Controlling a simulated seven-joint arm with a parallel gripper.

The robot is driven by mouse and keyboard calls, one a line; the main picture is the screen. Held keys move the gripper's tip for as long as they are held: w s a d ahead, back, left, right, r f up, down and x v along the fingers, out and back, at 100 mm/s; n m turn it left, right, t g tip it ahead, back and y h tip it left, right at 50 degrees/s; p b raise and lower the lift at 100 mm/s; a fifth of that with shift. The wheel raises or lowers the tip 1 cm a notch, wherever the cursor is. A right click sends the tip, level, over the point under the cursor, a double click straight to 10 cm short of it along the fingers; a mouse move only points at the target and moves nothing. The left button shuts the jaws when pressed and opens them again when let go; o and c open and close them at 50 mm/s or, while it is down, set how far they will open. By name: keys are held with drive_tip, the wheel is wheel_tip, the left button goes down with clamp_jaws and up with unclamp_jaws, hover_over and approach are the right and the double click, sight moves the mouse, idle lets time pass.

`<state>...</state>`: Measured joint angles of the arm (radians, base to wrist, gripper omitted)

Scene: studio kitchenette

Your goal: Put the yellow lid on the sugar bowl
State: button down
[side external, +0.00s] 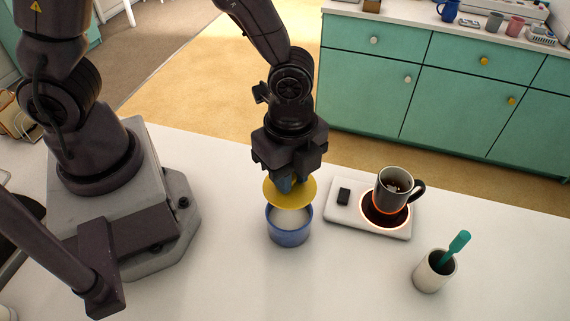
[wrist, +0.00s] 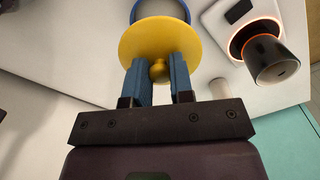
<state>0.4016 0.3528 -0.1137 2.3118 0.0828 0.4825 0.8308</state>
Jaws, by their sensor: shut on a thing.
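The yellow lid (side external: 290,193) is a round disc held above and slightly behind the sugar bowl in the side view. The sugar bowl (side external: 289,230) is blue, with white contents showing below the lid's edge. My gripper (side external: 291,184) points down. In the wrist view my gripper (wrist: 159,75) has its blue fingers on either side of the knob of the yellow lid (wrist: 158,38), shut on it. The sugar bowl (wrist: 160,10) shows beyond the lid, partly hidden. The lid seems apart from the rim.
A white warmer plate (side external: 341,213) with a glowing ring stands right of the bowl, with a dark mug (side external: 392,188) on it. A white cup (side external: 431,274) holding a green-handled tool (side external: 456,246) stands at front right. The counter (side external: 345,280) in front is clear.

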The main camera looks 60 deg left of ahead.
hover_over(289, 217)
drive_tip(key=shift+f, duration=2.8)
drive_tip(key=shift+f, duration=0.5)
drive_tip(key=shift+c, duration=0.6)
unclamp_jaws()
drive_tip(key=shift+r, duration=3.5)
